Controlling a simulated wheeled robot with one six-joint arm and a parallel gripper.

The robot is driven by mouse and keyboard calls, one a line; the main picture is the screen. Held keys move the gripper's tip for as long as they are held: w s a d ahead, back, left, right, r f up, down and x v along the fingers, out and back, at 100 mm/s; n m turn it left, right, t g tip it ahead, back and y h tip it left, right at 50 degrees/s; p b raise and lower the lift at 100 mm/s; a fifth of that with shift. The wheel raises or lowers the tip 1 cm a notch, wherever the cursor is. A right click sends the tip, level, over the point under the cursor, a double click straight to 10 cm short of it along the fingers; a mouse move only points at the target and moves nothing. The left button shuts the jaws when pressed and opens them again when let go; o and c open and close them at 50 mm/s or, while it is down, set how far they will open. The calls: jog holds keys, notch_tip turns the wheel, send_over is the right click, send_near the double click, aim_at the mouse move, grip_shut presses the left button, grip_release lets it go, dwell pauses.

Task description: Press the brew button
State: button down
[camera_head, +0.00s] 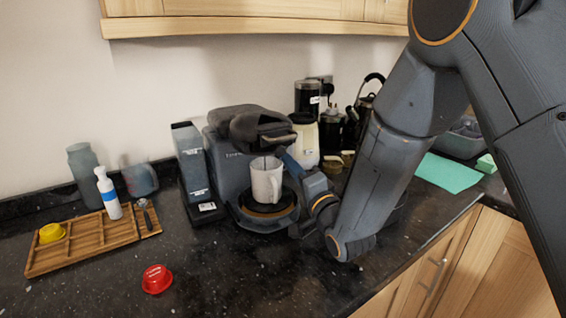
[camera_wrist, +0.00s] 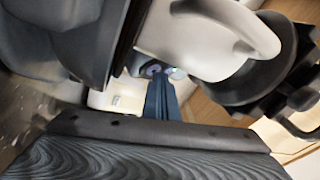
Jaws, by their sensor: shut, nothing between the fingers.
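A dark grey coffee machine (camera_head: 228,165) stands on the counter against the wall. A white mug (camera_head: 265,182) stands upright on its round drip tray (camera_head: 268,218); the mug is also large at the top of the wrist view (camera_wrist: 205,35). My gripper (camera_head: 284,156) is shut and empty, its blue-grey fingers at the machine's front, just right of the mug and below the lever handle (camera_head: 279,139). In the wrist view, the closed fingers (camera_wrist: 160,82) point at small round spots (camera_wrist: 152,70) on a pale surface. I cannot tell whether these are the brew button, or whether the fingertips touch anything.
A red capsule (camera_head: 157,280) lies on the front counter. At left, a wooden tray (camera_head: 88,246) holds a yellow capsule (camera_head: 52,232), a white-and-blue bottle (camera_head: 108,195) and a spoon. Dark jars and a kettle (camera_head: 366,103) stand behind my arm. A wooden cupboard (camera_head: 255,20) hangs above.

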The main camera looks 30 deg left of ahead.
jog(key=shift+s+d+r, duration=0.15)
jog(key=shift+d+r, duration=0.25)
jog(key=shift+d, duration=0.25)
jog(key=shift+d+p, duration=0.15)
jog(key=shift+p, duration=0.15)
jog(key=shift+s+d+r+p, duration=0.25)
jog(key=shift+d+r+p, duration=0.25)
jog(key=shift+d, duration=0.5)
jog(key=shift+s+d+r+p, duration=0.25)
jog(key=shift+d+r, duration=0.45)
jog(key=shift+d, duration=0.3)
